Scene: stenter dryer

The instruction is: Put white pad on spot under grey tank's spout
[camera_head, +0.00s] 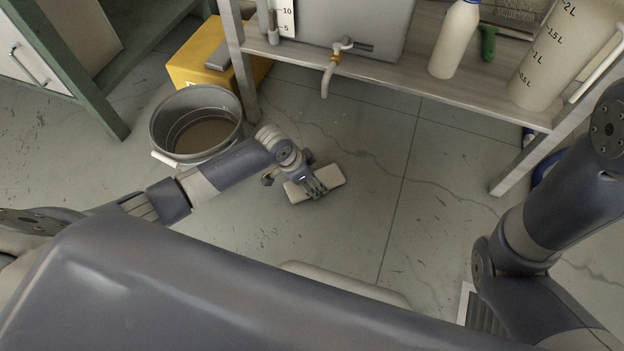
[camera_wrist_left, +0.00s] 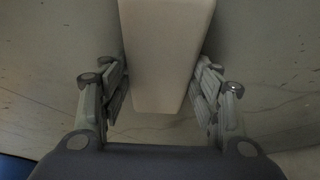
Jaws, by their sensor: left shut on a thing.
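The white pad (camera_head: 327,180) is a pale, flat, oblong block near the middle of the head view. My left gripper (camera_head: 312,189) is shut on it, with the pad's ends showing on both sides. In the left wrist view the pad (camera_wrist_left: 165,50) sits between the two fingers. I cannot tell if it touches the floor. The grey tank (camera_head: 370,22) stands on a shelf at the top. Its spout (camera_head: 327,80) bends down over the shelf's front edge, beyond the pad. I see no distinct spot on the floor below it. My right arm shows at the right; its gripper is out of view.
A grey bucket (camera_head: 158,128) stands left of my left gripper, close to my forearm. A yellow box (camera_head: 190,62) is behind it. The shelf (camera_head: 400,80) holds a white bottle (camera_head: 453,42) and a measuring jug (camera_head: 548,65). The floor between pad and shelf is clear.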

